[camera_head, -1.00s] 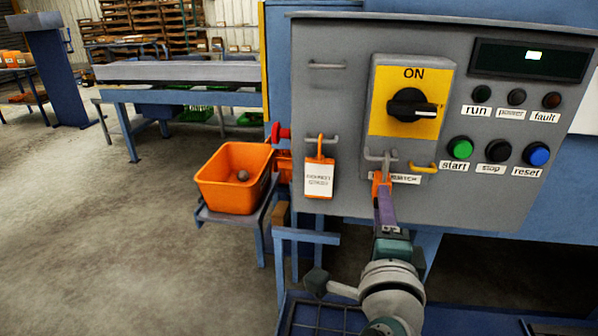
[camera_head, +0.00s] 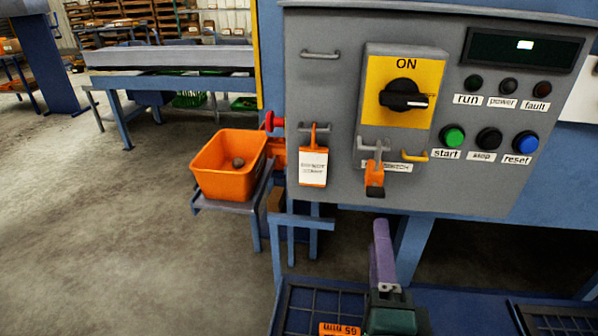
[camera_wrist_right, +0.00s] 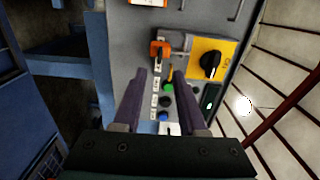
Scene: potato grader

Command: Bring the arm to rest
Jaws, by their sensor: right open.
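My right gripper (camera_head: 382,256) is in the lower middle of the head view, below the grey control panel (camera_head: 335,180) and apart from it. In the right wrist view its two purple fingers (camera_wrist_right: 158,100) are spread and nothing is between them. An orange padlock (camera_head: 375,175) hangs at the hasp below the yellow ON switch (camera_head: 404,95), whose black knob points to the right. The padlock also shows in the wrist view (camera_wrist_right: 159,50). A tagged orange piece (camera_head: 313,165) hangs to its left. My left gripper is not in view.
An orange bin (camera_head: 222,182) holding a potato (camera_head: 238,162) stands on a small shelf left of the panel. Start (camera_head: 453,137), stop and reset buttons sit on the panel's right. A blue frame with dark grids (camera_head: 320,305) lies below. Open floor is at left.

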